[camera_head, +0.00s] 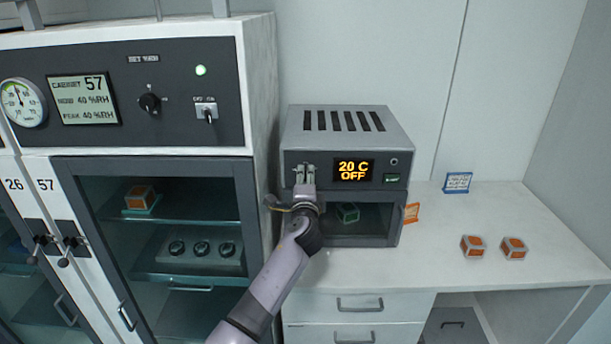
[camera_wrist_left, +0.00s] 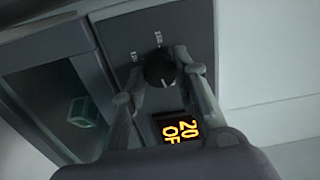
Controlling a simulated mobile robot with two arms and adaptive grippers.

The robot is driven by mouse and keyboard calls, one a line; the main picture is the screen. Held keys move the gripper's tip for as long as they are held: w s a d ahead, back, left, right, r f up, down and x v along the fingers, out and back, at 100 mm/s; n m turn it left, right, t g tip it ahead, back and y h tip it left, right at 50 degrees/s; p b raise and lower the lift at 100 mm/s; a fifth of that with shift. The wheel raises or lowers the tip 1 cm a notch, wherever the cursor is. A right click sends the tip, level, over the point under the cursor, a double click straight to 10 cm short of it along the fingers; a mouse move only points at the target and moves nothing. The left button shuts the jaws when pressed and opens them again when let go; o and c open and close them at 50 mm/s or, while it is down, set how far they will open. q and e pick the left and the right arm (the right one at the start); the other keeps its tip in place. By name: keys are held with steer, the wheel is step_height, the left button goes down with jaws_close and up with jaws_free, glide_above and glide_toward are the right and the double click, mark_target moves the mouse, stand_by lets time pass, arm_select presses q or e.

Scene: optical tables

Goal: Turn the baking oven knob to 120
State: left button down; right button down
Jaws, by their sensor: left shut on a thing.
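The baking oven (camera_head: 346,131) is a grey box with a slotted top, standing on the white counter. Its display (camera_head: 354,170) reads "20 C OFF" in orange. My left gripper (camera_head: 304,174) is at the left of the oven's front panel and hides the knob in the head view. In the left wrist view the black round knob (camera_wrist_left: 159,69) sits between the fingers of my left gripper (camera_wrist_left: 154,78), which are shut on it. The right gripper is in neither view.
A dry cabinet (camera_head: 125,95) with a gauge, display and glass door stands left of the oven. Two orange-topped blocks (camera_head: 472,246) and a blue-framed sign (camera_head: 457,182) are on the counter at right. A green block (camera_head: 348,213) shows behind the oven's glass.

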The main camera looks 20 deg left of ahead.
arm_select(q)
steer(key=m+p, duration=0.1)
steer(key=m, duration=0.2)
steer(key=shift+r+m+p, duration=0.1)
steer(key=shift+m+p, duration=0.25)
steer(key=shift+m, duration=0.05)
steer(key=m+p, duration=0.2)
steer(key=m, duration=0.1)
steer(key=shift+m, duration=0.3)
steer(key=m+p, duration=0.2)
steer(key=m, duration=0.1)
steer(key=shift+m, duration=0.4)
steer(key=m, duration=0.1)
steer(key=m+p, duration=0.1)
steer(key=m, duration=0.1)
steer(key=m+p, duration=0.1)
steer(key=shift+s+f, duration=0.1)
steer(key=shift+f, duration=0.15)
steer(key=m+p, duration=0.1)
steer(key=m, duration=0.2)
steer(key=shift+f+p, duration=0.1)
steer(key=shift+p, duration=0.2)
steer(key=shift+m, duration=1)
steer(key=m, duration=0.6)
steer(key=shift+a+f, duration=0.1)
steer(key=shift+f, duration=0.05)
